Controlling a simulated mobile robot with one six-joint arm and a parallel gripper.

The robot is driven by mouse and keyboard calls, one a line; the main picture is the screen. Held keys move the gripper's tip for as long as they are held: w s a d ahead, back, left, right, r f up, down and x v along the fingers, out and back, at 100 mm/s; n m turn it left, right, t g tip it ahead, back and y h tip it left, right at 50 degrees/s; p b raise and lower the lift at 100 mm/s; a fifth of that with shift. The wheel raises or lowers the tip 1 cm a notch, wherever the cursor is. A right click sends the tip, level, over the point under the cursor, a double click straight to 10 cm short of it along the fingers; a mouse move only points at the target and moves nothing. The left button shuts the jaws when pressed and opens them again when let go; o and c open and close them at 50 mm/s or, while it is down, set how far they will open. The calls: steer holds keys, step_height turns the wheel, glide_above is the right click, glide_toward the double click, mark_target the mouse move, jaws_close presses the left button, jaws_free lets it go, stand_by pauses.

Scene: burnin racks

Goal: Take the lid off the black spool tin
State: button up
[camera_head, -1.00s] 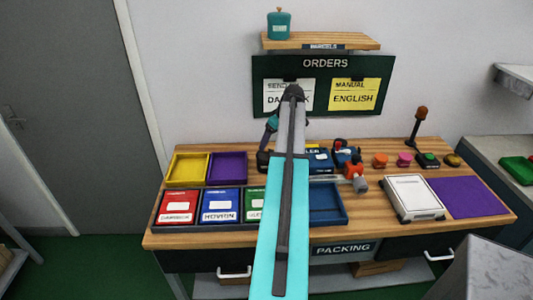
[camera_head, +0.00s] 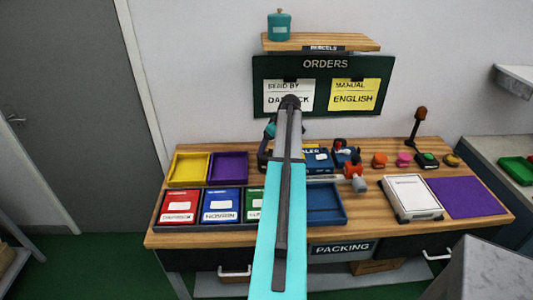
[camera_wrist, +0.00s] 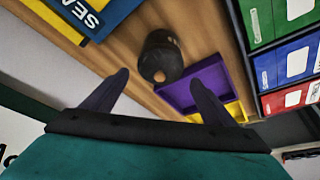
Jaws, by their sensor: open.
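The black spool tin (camera_wrist: 161,48) stands upright on the wooden bench, seen from above in the wrist view. It is dark and round, with a small orange-brown knob on its lid (camera_wrist: 159,76). The lid looks seated on the tin. My gripper (camera_wrist: 160,82) is open and empty, its two dark fingers spread to either side below the tin in the picture. The tin is apart from the fingers. In the head view my arm hides most of the gripper and the tin.
A purple tray (camera_wrist: 193,84) lies close beside the tin, with a yellow tray (camera_head: 188,168) beyond it. A blue sealer box (camera_head: 318,160) stands on the tin's other side. Red, blue and green boxes sit along the front. The orders board (camera_head: 350,64) rises behind.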

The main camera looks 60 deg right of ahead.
mark_target(267, 151)
steer(key=shift+p+x, duration=0.65)
steer(key=shift+x, duration=1.05)
steer(key=shift+a, duration=0.1)
steer(key=c, duration=1.4)
steer(key=shift+s, duration=0.1)
steer(key=shift+c, duration=0.4)
